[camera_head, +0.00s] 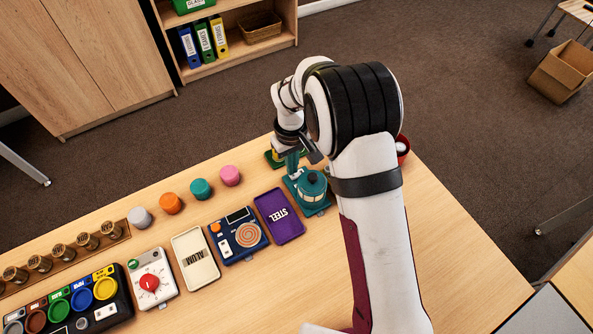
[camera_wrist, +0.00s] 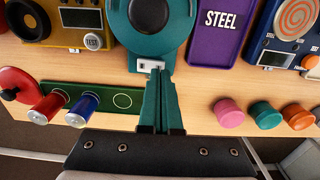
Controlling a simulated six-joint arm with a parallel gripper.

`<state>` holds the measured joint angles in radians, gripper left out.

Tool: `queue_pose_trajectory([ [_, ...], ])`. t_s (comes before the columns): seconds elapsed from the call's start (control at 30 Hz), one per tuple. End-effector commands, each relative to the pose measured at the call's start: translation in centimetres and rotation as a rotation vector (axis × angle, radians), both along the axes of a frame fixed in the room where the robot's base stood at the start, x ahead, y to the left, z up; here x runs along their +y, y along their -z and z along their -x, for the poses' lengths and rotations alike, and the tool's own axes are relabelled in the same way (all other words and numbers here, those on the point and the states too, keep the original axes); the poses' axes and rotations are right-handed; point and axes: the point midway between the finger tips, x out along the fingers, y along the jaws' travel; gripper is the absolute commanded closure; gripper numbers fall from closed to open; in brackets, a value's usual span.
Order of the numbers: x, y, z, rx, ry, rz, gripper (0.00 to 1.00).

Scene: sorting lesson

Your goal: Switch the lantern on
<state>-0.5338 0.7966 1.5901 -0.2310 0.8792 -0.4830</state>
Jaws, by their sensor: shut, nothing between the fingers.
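The lantern (camera_head: 312,187) is teal with a round top and stands upright on a flat base at the far right part of the table, partly beside my arm. In the wrist view the lantern (camera_wrist: 172,48) is at the top centre, and a small white switch (camera_wrist: 150,65) sits on the base edge facing my gripper. My gripper (camera_wrist: 157,76) has teal fingers, shut and empty, with the tips right at the switch. I cannot tell if they touch it. No glow shows on the lantern. In the head view my gripper (camera_head: 292,168) is just behind the lantern.
A purple STEEL tray (camera_head: 278,215) and a blue hotplate-like device (camera_head: 223,244) lie left of the lantern. Pink (camera_head: 230,175), teal and orange lidded pots stand nearby. A green holder (camera_wrist: 66,113) with red and blue cylinders and a yellow TEST device (camera_wrist: 62,28) are close by.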

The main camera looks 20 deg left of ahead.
Motion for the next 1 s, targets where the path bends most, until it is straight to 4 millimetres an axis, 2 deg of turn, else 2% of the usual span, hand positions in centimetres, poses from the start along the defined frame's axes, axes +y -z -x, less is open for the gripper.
queue_pose_trajectory([
  [1.0,0.0,1.4,0.0,0.000,0.000,0.000,1.00],
])
